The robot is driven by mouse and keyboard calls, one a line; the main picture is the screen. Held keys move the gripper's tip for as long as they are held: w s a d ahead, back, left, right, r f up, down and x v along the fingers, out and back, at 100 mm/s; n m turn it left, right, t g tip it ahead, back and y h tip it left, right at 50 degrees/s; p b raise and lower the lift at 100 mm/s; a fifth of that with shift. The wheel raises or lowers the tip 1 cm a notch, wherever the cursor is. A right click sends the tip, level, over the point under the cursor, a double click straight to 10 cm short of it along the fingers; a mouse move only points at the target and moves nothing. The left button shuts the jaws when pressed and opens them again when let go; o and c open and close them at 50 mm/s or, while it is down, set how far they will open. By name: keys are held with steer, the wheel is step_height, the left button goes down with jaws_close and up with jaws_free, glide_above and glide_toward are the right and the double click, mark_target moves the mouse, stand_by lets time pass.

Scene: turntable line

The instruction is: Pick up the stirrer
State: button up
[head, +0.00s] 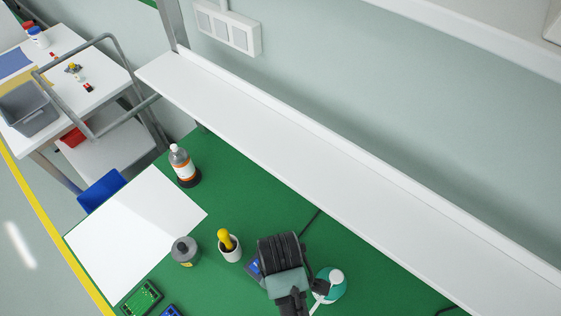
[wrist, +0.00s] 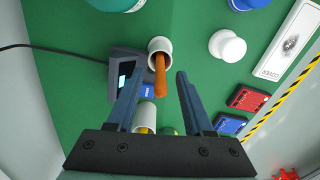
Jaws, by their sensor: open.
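In the wrist view, an orange-brown stick (wrist: 160,79), which looks like the stirrer, stands in a small white cup (wrist: 156,45), its free end pointing toward my gripper. My gripper (wrist: 161,65) is open and empty, with one finger on each side of the stick in the picture. I see no contact; the depth between fingertips and stick is hard to judge. In the head view my wrist and arm hide this stick and cup.
A second white cup (head: 229,249) with a yellow handle (head: 225,238) stands nearby. Around are a grey jar (head: 185,251), a bottle (head: 182,163), a device with a screen (wrist: 124,78) and a white knob (wrist: 227,46). A long shelf (head: 330,190) overhangs the green table's back.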

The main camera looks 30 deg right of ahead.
steer(key=shift+s+f+p, duration=0.1)
steer(key=shift+f+p, duration=0.2)
steer(key=shift+f, duration=1.6)
steer(key=shift+c, duration=0.2)
jaws_close()
